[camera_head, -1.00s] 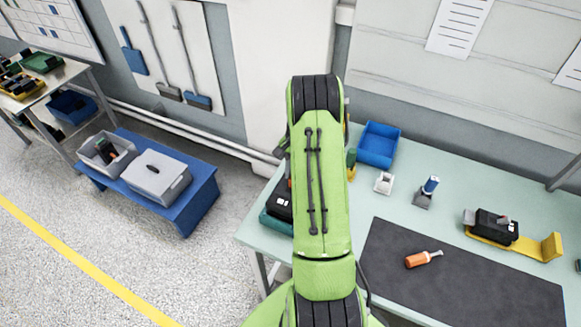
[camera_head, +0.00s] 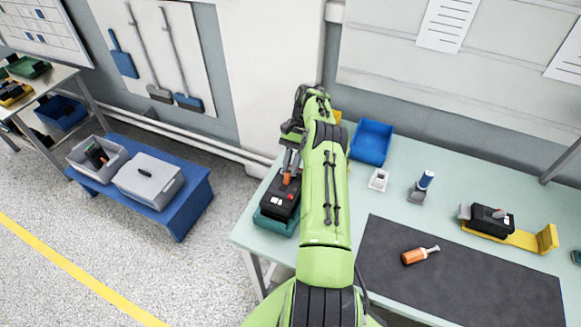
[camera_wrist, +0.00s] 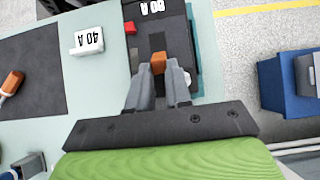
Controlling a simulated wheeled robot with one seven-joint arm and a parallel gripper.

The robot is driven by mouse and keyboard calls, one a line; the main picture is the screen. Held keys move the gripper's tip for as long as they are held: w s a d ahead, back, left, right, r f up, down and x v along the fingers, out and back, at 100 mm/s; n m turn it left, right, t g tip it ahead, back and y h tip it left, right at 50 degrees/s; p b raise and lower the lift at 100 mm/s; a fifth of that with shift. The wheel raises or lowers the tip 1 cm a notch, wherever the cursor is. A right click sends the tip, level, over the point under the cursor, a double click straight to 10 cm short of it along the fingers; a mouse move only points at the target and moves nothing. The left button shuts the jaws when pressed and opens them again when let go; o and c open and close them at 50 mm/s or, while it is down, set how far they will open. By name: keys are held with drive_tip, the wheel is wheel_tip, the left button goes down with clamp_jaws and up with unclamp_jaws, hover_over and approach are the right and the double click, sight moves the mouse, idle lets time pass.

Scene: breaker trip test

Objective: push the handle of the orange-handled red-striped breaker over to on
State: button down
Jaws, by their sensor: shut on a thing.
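The black breaker (camera_head: 279,207) sits in a teal cradle (camera_head: 268,224) at the left end of the bench. It carries a small red patch and a white label; a red stripe is not clearly visible. Its orange handle (camera_head: 287,179) stands up from the top. In the wrist view, the breaker body (camera_wrist: 150,28) lies beyond my fingers and the orange handle (camera_wrist: 158,63) is at their tips. My gripper (camera_head: 290,163) reaches down from above, and its grey fingers (camera_wrist: 160,74) are shut on the handle. The fingers partly hide the breaker's near part.
A white "40 A" block (camera_wrist: 88,41) stands on the bench beside the breaker. A blue bin (camera_head: 371,142), a blue-topped item (camera_head: 423,187) and another black breaker on a yellow cradle (camera_head: 547,239) are farther right. An orange screwdriver (camera_head: 415,256) lies on the dark mat (camera_head: 400,290).

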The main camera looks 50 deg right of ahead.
idle(0.3)
drive_tip(key=c, duration=1)
unclamp_jaws()
drive_tip(key=shift+c, duration=0.2)
wheel_tip(320, 180, up, 10)
